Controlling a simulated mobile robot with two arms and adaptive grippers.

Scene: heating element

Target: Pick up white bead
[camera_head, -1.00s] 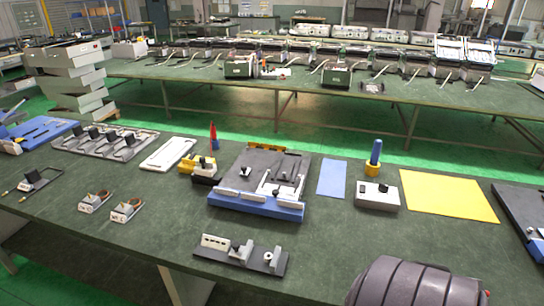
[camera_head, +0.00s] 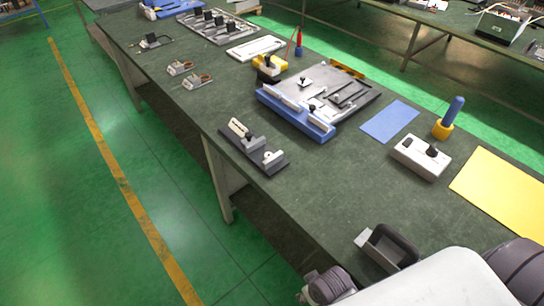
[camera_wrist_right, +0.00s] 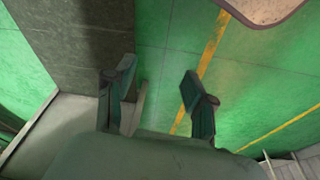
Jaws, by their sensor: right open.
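A dark fixture plate (camera_head: 258,150) lies near the table's front edge in the head view. It carries a slotted white block (camera_head: 239,127), a dark knob and a small white round-topped piece (camera_head: 268,156) at its near right end. That piece may be the white bead, but it is too small to be sure. My right gripper (camera_wrist_right: 155,88) shows in the right wrist view, open and empty, with green floor behind its fingers. No bead shows there. My left gripper is not in view.
A blue-edged tray (camera_head: 296,112) stands behind the fixture.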

